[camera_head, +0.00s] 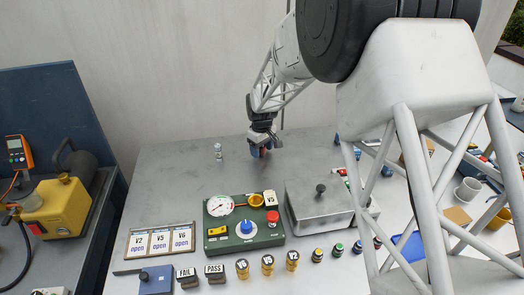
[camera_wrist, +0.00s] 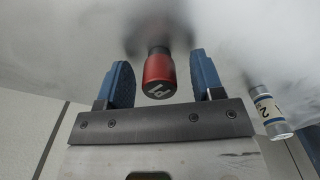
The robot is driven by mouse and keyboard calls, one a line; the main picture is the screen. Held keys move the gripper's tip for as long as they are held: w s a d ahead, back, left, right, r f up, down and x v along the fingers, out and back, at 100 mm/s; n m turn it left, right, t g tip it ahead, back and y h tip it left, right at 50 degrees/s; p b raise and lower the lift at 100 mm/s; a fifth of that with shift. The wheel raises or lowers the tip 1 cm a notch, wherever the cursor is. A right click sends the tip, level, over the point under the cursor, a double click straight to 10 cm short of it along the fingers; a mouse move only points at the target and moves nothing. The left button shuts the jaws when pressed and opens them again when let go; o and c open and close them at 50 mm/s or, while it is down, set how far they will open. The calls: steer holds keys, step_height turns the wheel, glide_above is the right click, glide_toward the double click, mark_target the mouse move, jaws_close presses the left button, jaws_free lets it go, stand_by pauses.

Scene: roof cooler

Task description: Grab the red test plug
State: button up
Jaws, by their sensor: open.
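The red test plug (camera_wrist: 158,76) shows in the wrist view, with a white marking on its near end and a dark part behind it. My gripper (camera_wrist: 160,62) is open, with one blue finger on each side of the plug. A gap shows between the plug and each finger, so neither appears to touch it. In the head view my gripper (camera_head: 261,152) is low over the back of the grey table, and it mostly hides the plug there.
A green gauge panel (camera_head: 245,239) and a metal lidded box (camera_head: 318,212) are nearer the front. The table left of the vial is clear.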

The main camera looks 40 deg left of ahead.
steer(key=c, duration=1)
steer(key=shift+r, duration=0.1)
steer(key=shift+r, duration=0.75)
step_height(320, 180, up, 2)
steer(key=shift+r, duration=0.1)
steer(key=s+d, duration=0.3)
steer(key=d, duration=0.1)
steer(key=s+d, duration=0.3)
steer(key=s, duration=0.1)
steer(key=s+d+r, duration=0.1)
steer(key=s+d, duration=0.3)
steer(key=shift+d, duration=0.3)
